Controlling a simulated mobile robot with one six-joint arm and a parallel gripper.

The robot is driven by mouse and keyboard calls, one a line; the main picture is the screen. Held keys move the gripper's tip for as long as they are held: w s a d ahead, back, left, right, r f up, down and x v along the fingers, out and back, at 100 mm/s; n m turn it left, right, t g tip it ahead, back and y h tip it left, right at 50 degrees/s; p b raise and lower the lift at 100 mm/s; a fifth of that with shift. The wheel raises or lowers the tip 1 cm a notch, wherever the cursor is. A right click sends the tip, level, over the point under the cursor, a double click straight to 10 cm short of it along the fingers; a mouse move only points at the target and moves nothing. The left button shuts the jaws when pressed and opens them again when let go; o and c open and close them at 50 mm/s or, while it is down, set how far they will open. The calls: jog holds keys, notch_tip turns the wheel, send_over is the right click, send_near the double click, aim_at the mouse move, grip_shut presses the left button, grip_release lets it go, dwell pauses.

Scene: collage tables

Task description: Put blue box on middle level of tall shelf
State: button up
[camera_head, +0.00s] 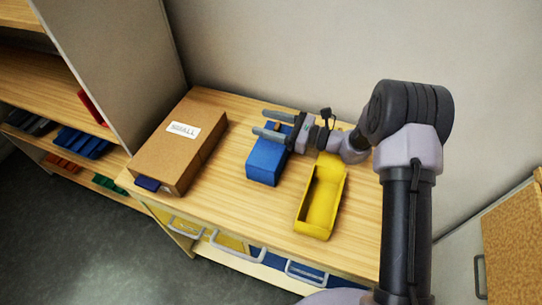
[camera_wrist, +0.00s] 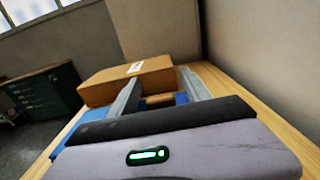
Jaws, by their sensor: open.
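The blue box (camera_head: 266,163) sits on the wooden table (camera_head: 235,207), between a cardboard box and a yellow bin. My gripper (camera_head: 264,124) is open over the far end of the blue box, its fingers pointing left. I cannot tell the height between them. In the wrist view my gripper (camera_wrist: 158,88) shows two spread fingers, with parts of the blue box (camera_wrist: 95,114) below and beside them. The tall shelf (camera_head: 50,85) stands at the left, with wooden levels and a grey side panel. Its upper part is cut off by the picture edge.
The cardboard box (camera_head: 178,140) with a white label stands left of the blue box, beside the shelf panel. The open yellow bin (camera_head: 321,197) is to the right. A small dark blue item (camera_head: 147,184) is at the cardboard box's front. Blue bins (camera_head: 82,142) occupy a lower shelf level.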

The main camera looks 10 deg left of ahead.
grip_shut()
jog(key=shift+r, duration=0.1)
dwell(0.3)
